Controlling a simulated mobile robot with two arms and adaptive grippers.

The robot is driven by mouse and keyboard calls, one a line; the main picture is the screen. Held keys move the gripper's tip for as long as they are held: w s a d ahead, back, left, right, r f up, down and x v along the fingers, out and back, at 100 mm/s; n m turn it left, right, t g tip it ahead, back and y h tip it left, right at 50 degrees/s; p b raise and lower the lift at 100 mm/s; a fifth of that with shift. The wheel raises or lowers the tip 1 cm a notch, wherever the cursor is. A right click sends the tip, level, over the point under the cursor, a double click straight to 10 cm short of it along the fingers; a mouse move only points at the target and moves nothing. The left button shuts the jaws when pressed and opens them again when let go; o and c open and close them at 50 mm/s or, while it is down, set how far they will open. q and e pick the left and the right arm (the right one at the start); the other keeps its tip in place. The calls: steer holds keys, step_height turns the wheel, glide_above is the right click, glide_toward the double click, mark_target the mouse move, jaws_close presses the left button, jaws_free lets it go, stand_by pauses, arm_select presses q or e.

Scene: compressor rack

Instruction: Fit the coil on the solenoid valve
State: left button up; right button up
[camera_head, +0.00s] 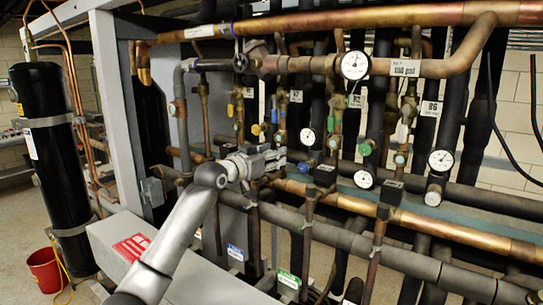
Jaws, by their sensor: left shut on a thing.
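My left gripper (272,160) is in among the pipes at the middle of the rack, its arm coming up from the lower left. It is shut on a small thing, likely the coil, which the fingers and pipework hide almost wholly. Black box-shaped coils show on valves to the right of the gripper, one nearer (325,174) and one farther right (391,191). I cannot tell for sure which valve stem is the solenoid valve's, nor whether the held thing touches it. My right gripper is not in view.
Copper and dark insulated pipes crowd around the gripper. Pressure gauges stand close by, one at the top (354,65) and one at the right (440,160). A grey upright post (112,110), a black tank (52,150) and a red bucket (45,268) are at the left.

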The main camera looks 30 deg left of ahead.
arm_select(q)
steer(key=shift+d+f, duration=0.1)
steer(key=shift+f, duration=0.75)
steer(key=o, duration=1.2)
steer(key=shift+s, duration=0.75)
steer(key=s, duration=0.2)
steer(key=s+a+r, duration=0.1)
steer(key=s, duration=0.3)
steer(key=shift+s+a+r, duration=0.1)
steer(key=shift+a+r, duration=0.2)
steer(key=shift+r, duration=0.05)
steer(key=shift+s+r, duration=0.1)
steer(key=shift+s, duration=0.15)
steer(key=shift+w+d, duration=0.1)
steer(key=shift+d, duration=0.1)
steer(key=shift+a+r, duration=0.1)
